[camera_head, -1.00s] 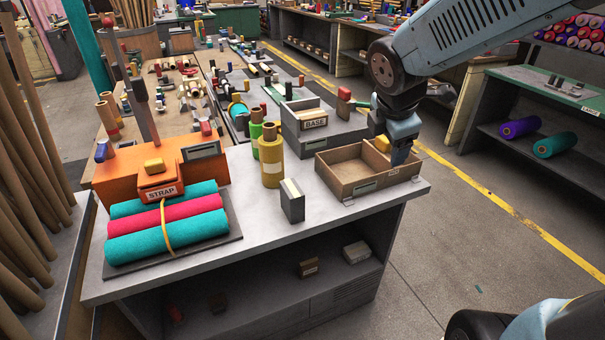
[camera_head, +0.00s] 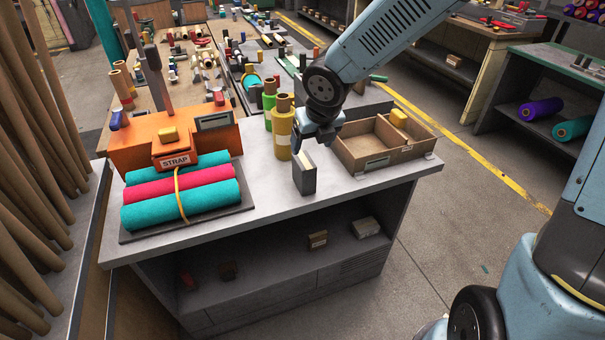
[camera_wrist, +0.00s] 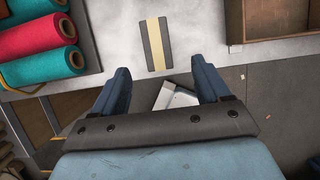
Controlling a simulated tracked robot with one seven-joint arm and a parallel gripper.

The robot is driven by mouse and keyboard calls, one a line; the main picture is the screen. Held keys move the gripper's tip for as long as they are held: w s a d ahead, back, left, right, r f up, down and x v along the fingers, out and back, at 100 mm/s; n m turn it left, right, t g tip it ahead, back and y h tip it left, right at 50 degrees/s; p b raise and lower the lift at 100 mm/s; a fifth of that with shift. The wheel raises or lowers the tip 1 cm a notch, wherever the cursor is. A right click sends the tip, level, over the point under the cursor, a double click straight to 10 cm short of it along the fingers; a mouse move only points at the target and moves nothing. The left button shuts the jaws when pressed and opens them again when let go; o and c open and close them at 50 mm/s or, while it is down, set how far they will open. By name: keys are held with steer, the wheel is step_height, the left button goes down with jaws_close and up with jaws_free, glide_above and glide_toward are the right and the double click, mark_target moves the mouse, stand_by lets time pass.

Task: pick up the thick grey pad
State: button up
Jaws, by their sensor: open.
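The thick grey pad (camera_head: 304,178) stands upright on the light grey worktop, at the middle of its front part. From above in the wrist view, the pad (camera_wrist: 147,46) shows a cream band between two dark grey sides. My gripper (camera_head: 309,147) is just above and behind it in the head view, partly overlapping its top. In the wrist view the open, empty fingers (camera_wrist: 160,68) lie on either side of the pad's line, with the pad beyond their tips. I see no contact.
A wooden tray (camera_head: 370,166) with a yellow block stands right of the pad. Yellow and green rolls (camera_head: 282,135) stand close behind. Teal and pink rolls (camera_head: 185,185), strapped together, lie left by the orange STRAP box (camera_head: 130,150). The worktop between is clear.

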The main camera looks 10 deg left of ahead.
mark_target(304, 159)
steer(key=shift+x, duration=3.55)
steer(key=shift+w+a+f, duration=0.1)
steer(key=shift+a+f, duration=0.15)
steer(key=shift+f, duration=0.45)
steer(key=shift+w+a+f, duration=0.1)
steer(key=shift+a+f, duration=0.15)
steer(key=shift+f, duration=0.45)
steer(key=shift+x, duration=1.25)
steer(key=shift+d, duration=0.1)
steer(key=c, duration=1.3)
steer(key=shift+r, duration=0.2)
steer(key=shift+r, duration=0.85)
steer(key=shift+s+d+r, duration=1.2)
steer(key=shift+s+r, duration=0.65)
steer(key=shift+s, duration=0.15)
steer(key=shift+s+d+r, duration=1.2)
steer(key=shift+s+r, duration=0.6)
steer(key=shift+s, duration=0.2)
steer(key=shift+s+d+r, duration=1.25)
steer(key=shift+s+r, duration=0.6)
steer(key=shift+s, duration=0.2)
